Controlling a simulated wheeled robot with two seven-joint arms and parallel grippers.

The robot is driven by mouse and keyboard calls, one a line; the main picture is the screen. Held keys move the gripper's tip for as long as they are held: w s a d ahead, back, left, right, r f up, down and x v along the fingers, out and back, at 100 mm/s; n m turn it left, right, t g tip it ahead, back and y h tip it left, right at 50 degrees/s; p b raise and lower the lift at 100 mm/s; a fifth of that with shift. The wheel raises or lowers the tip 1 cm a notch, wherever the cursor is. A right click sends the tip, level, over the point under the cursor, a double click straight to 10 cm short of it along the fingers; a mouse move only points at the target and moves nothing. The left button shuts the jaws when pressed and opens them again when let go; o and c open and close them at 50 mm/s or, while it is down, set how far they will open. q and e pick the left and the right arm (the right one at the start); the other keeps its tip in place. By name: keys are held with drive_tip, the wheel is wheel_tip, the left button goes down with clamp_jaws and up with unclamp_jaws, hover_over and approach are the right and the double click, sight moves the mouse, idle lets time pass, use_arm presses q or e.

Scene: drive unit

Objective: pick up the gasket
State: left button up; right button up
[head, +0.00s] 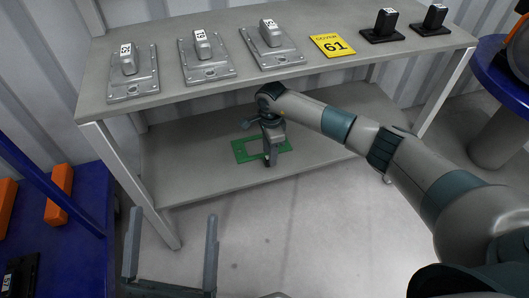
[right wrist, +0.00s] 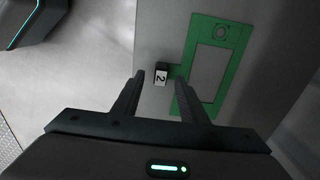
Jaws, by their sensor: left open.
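The gasket (head: 239,151) is a flat green rectangular frame lying on the lower shelf of the grey bench. In the right wrist view the gasket (right wrist: 206,28) lies to the right, with a dark tab (right wrist: 161,70) marked 2 at its left edge. My right gripper (head: 269,160) is over the shelf and hides part of the gasket. In the right wrist view my right gripper (right wrist: 160,79) is open, with the tab between its fingertips and gaps on both sides. My left gripper (head: 173,215) is open and empty, in front of the bench.
The bench top (head: 225,91) is above the lower shelf (head: 190,187), close over my right arm. Several numbered grey covers, a yellow sign (head: 332,44) and black blocks stand on it. A blue rack (head: 75,215) is left, a round blue table (head: 500,82) right.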

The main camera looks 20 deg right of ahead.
use_arm(q)
drive_tip(key=shift+w+a+r+t, duration=0.1)
drive_tip(key=shift+a+r+t, duration=0.2)
drive_tip(key=shift+r, duration=0.15)
drive_tip(key=shift+a+r+t, duration=0.15)
drive_tip(key=shift+r+t, duration=0.15)
drive_tip(key=shift+r, duration=0.15)
use_arm(e)
drive_tip(key=shift+f, duration=1.75)
clamp_jaws()
